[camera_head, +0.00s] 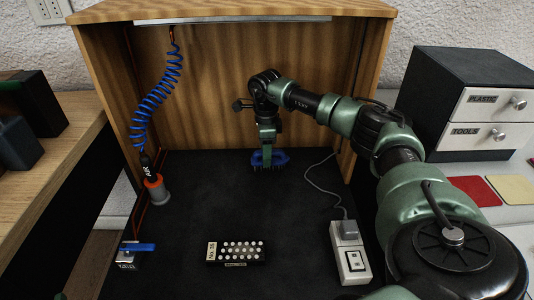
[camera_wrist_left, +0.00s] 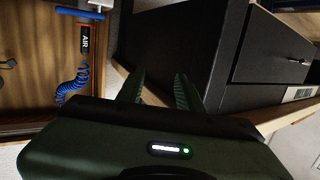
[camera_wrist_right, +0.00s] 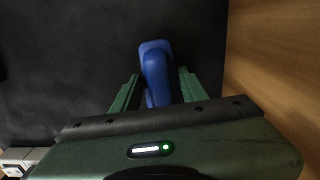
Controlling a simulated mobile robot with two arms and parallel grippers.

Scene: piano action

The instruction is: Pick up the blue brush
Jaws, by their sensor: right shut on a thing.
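The blue brush (camera_head: 279,160) is near the back of the dark work surface, in front of the wooden back panel. My right gripper (camera_head: 267,146) comes down on it from above. In the right wrist view the brush's blue handle (camera_wrist_right: 156,65) lies between the two green fingers of my right gripper (camera_wrist_right: 158,80), which is shut on it. I cannot tell whether the brush touches the surface. My left gripper (camera_wrist_left: 160,82) shows only in the left wrist view, with its fingers apart and nothing between them.
A block with white pegs (camera_head: 236,250) lies at the front middle of the dark surface. A power strip (camera_head: 350,252) with a cable is at the right. A blue coiled air hose (camera_head: 155,95) hangs at the left. A black drawer cabinet (camera_head: 450,90) stands at the right.

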